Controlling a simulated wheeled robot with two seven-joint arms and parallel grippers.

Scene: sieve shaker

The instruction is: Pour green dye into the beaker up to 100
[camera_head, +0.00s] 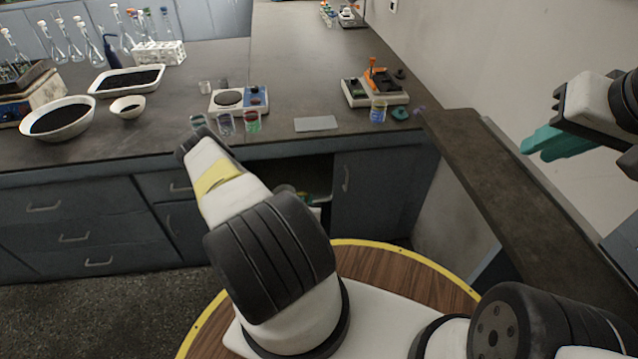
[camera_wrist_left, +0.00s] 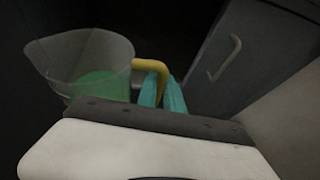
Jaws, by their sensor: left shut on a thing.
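A clear spouted pitcher (camera_wrist_left: 85,55) with green liquid in its lower part and a yellow handle (camera_wrist_left: 151,65) is in the left wrist view. It looks tilted there. My left gripper (camera_wrist_left: 163,92), with teal fingers, is shut on the handle. In the head view my left arm mostly hides the gripper and the pitcher. Small clear beakers with coloured marks stand near the counter's front edge: a left one (camera_head: 198,122), a middle one (camera_head: 226,124) and a right one (camera_head: 252,122). Their scales are too small to read. My right gripper (camera_head: 545,145) is at the right; its finger gap is unclear.
A white balance (camera_head: 240,99) stands behind the beakers. A grey flat plate (camera_head: 316,124) lies to their right. An orange-and-black device (camera_head: 374,88) and another beaker (camera_head: 378,112) are further right. White bowls (camera_head: 58,119) are at the left. A dark ledge (camera_head: 500,185) runs along the right.

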